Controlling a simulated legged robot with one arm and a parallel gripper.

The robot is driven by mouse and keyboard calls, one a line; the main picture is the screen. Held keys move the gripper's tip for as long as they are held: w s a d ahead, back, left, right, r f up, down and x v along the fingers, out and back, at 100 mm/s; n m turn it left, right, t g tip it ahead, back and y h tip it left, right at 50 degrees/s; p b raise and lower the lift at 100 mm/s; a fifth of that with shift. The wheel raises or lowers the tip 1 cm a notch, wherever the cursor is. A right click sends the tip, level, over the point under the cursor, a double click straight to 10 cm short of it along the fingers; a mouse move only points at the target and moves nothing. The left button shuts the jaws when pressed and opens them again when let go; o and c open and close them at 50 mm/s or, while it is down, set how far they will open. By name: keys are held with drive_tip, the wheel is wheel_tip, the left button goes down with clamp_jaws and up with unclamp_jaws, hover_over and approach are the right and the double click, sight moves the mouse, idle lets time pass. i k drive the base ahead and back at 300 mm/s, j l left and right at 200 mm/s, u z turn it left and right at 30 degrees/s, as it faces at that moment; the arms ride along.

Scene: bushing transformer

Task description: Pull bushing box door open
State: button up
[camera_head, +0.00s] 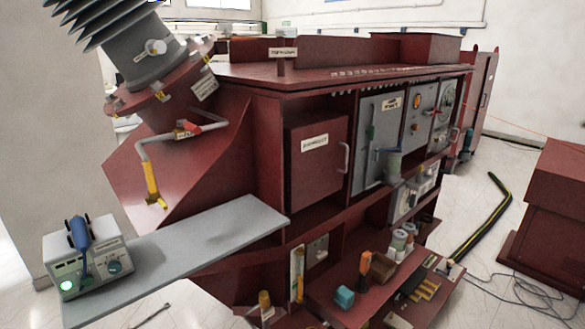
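A dark red box door (316,172) with a white label (314,143) is on the front of the red transformer cabinet, near the middle of the view. The label text is too small to read surely. A pale vertical handle (344,157) is on the door's right side. The door looks shut or nearly so; I cannot tell whether there is a small gap. My gripper is not in view, and nothing is seen touching the handle.
A grey shelf (190,246) juts out left below the door, bearing a meter box (90,262) with a blue-handled item. A grey door (378,140) with its own handle is to the right. Tools lie on a lower red ledge (375,290). Cables cross the right floor.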

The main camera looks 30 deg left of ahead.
sight(319, 151)
drive_tip(key=u, duration=1.15)
